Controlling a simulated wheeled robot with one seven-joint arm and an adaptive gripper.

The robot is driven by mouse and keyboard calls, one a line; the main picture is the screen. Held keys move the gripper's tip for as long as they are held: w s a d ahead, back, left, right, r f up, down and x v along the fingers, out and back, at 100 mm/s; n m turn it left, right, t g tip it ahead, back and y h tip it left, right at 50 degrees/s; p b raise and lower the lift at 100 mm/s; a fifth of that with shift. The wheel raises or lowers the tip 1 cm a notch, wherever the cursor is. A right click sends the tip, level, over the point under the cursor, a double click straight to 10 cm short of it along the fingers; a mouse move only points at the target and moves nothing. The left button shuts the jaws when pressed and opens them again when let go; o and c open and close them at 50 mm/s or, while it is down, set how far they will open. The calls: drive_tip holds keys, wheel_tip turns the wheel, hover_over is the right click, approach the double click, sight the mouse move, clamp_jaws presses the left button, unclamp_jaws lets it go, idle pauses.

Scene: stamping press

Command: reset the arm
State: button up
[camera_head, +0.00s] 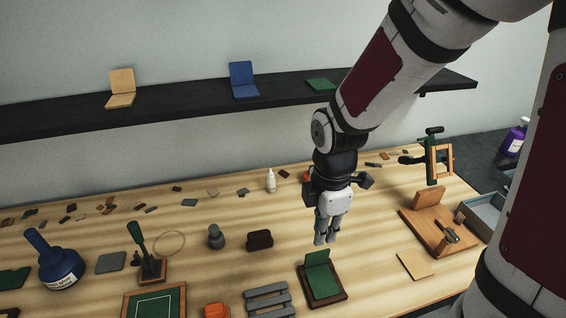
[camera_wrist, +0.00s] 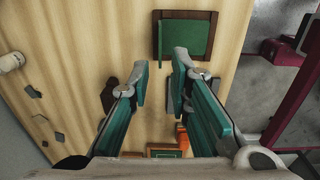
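My gripper (camera_head: 326,238) hangs pointing down above the wooden table (camera_head: 375,262), near its middle. In the wrist view the two teal fingers of my gripper (camera_wrist: 160,65) are apart with nothing between them. Below and in front is a wooden stand with a green panel (camera_head: 320,279), which also shows at the top of the wrist view (camera_wrist: 187,38). My gripper is clear of it. No object is held.
A dark wall shelf (camera_head: 190,107) runs behind the arm. A wooden fixture (camera_head: 440,232) and a grey tray (camera_head: 480,214) stand right. A white bottle (camera_head: 270,181), grey slatted rack (camera_head: 268,300), lever tool (camera_head: 148,262) and blue glue bottle (camera_head: 60,267) stand on the table.

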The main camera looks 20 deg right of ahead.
drive_tip(key=s+r+m+t, duration=0.2)
drive_tip(key=s+r+m, duration=0.3)
drive_tip(key=r+m, duration=0.4)
drive_tip(key=s+r+m+t, duration=0.3)
drive_tip(key=s+r+m, duration=0.2)
drive_tip(key=r+m, duration=0.4)
drive_tip(key=shift+v, duration=1)
drive_tip(key=shift+w, duration=0.15)
clamp_jaws()
drive_tip(key=shift+w, duration=0.1)
